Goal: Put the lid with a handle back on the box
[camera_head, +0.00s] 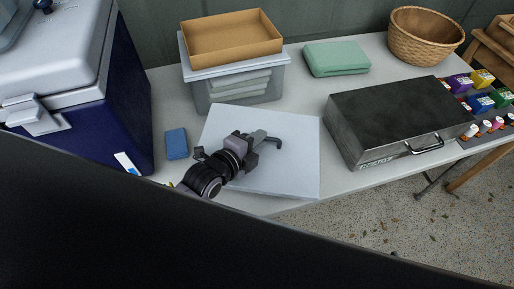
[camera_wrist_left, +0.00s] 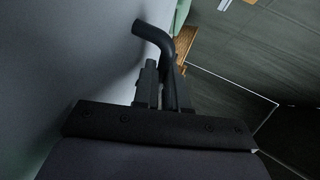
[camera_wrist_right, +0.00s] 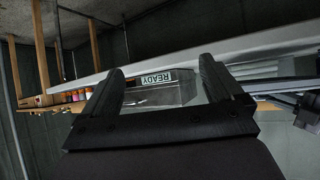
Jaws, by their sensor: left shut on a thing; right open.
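The lid (camera_head: 290,172) is a flat, pale grey square panel over the front middle of the table. Its dark bent handle (camera_head: 279,142) shows beside my left gripper (camera_head: 262,138), which is shut on it. In the left wrist view the handle (camera_wrist_left: 157,36) rises from between the fingers (camera_wrist_left: 162,85), with the pale lid surface (camera_wrist_left: 85,60) at left. No open box shows below the lid; whether one is hidden under it I cannot tell. My right gripper (camera_wrist_right: 160,78) is open and empty in the right wrist view and is not in the head view.
A clear bin (camera_head: 240,88) with a cardboard tray (camera_head: 232,40) on its lid stands behind. A dark metal case (camera_head: 390,115) is at right, a blue cooler (camera_head: 125,100) at left, a blue block (camera_head: 176,143) between cooler and lid. A green case (camera_head: 336,58) and basket (camera_head: 425,38) are at back.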

